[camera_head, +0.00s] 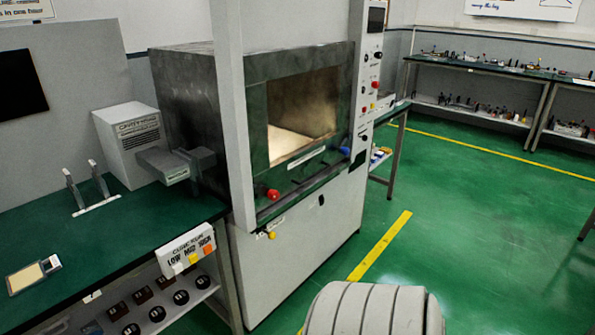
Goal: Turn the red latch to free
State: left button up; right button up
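The red latch (273,195) is a small round red knob at the lower left corner of the microwave generator's front frame. It sits just below the lit chamber opening (305,112). Its exact turn angle is too small to tell. A blue knob (345,151) sits at the lower right of the same frame. The generator (300,235) is a large grey cabinet, with a tall pale post (232,110) in front of its left side. Neither of my grippers is in view.
A green-topped bench (135,235) stands at the left, with a white box (128,142) and a LOW/MID/HIGH button box (187,250). A control panel (371,70) is right of the chamber. Shelves (490,75) line the back right. The green floor (480,220) at the right is largely clear.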

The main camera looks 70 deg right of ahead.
aim_at(264, 192)
jog(key=z, duration=2)
